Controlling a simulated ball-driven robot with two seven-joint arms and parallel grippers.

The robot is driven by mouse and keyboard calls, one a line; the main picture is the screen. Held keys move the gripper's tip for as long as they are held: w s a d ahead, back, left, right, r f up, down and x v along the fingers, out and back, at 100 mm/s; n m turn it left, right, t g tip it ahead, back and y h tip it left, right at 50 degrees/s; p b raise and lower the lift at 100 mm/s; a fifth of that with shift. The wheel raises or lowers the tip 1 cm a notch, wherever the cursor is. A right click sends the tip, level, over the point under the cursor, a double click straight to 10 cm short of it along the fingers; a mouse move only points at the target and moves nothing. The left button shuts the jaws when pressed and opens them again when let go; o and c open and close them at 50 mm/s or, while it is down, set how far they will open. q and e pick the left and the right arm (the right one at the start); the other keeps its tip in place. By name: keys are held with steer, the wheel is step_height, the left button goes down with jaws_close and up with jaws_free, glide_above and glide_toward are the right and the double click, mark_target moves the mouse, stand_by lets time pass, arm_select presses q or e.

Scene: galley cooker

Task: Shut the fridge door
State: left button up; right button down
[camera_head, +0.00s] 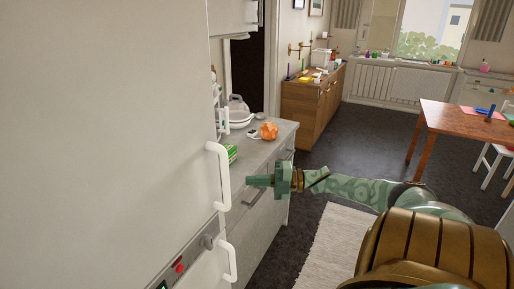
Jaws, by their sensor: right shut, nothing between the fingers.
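The fridge door (105,140) is a large plain white panel filling the left of the head view. A white upright bar handle (225,178) is at its right edge. How far the door stands open, if at all, I cannot tell from this angle. My right gripper (251,181) is green, shut and empty. It points left, just right of the handle in the picture, with a small visible gap between them. My left gripper is not in view.
Below the door are a control strip with a red switch (179,267) and a second white handle (230,262). A grey counter (284,130) behind bears an orange crumpled thing (268,131) and a green box (231,153). Dark floor and a pale rug (335,245) lie right.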

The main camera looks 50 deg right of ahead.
steer(key=v, duration=1.3)
steer(key=shift+d, duration=0.1)
